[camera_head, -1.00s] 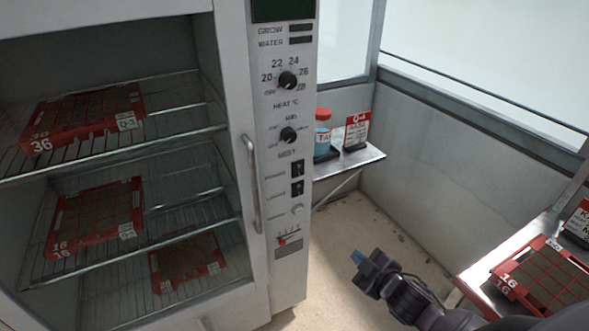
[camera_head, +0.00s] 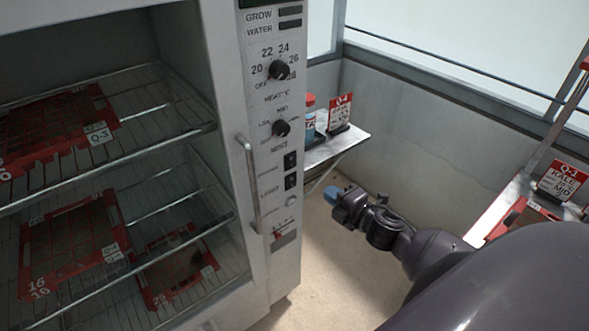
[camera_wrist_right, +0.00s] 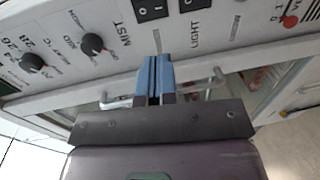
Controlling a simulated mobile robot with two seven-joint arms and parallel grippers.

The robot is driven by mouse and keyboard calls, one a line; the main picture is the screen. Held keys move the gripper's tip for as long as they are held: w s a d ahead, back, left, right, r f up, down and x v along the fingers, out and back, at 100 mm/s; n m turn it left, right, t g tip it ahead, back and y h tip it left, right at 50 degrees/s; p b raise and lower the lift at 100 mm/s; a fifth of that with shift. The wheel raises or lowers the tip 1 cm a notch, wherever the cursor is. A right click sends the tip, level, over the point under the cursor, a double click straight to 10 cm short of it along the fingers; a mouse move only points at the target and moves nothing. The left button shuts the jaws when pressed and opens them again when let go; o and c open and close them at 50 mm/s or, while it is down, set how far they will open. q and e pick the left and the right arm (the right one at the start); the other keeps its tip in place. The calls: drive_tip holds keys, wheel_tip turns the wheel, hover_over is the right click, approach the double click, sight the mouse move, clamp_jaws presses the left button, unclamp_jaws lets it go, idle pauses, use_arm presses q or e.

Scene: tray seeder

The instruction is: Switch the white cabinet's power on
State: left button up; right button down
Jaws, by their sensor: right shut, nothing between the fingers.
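The white cabinet (camera_head: 225,95) stands at left with a narrow control panel down its right front. Two black rocker switches sit on the panel under the mist knob: the upper one (camera_head: 291,160) and the lower one (camera_head: 291,181). In the right wrist view the upper switch (camera_wrist_right: 152,9) and lower switch (camera_wrist_right: 190,4) are cut by the top edge. My left gripper is out of view.
A vertical door handle (camera_head: 248,185) sticks out left of the switches. Heat (camera_head: 279,70) and mist (camera_head: 281,128) knobs sit above them. Red trays (camera_head: 75,240) lie on the wire shelves. A side shelf (camera_head: 340,146) holds a bottle and card. Another table stands at right.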

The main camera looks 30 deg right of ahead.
sight(293, 167)
drive_tip(key=shift+w, duration=0.1)
drive_tip(key=w, duration=0.4)
drive_tip(key=w+f, duration=0.1)
drive_tip(key=w, duration=0.4)
drive_tip(key=w+a, duration=0.1)
drive_tip(key=w, duration=0.3)
drive_tip(key=shift+w+f, duration=0.35)
drive_tip(key=shift+w+f, duration=0.1)
drive_tip(key=shift+w, duration=0.05)
idle(0.3)
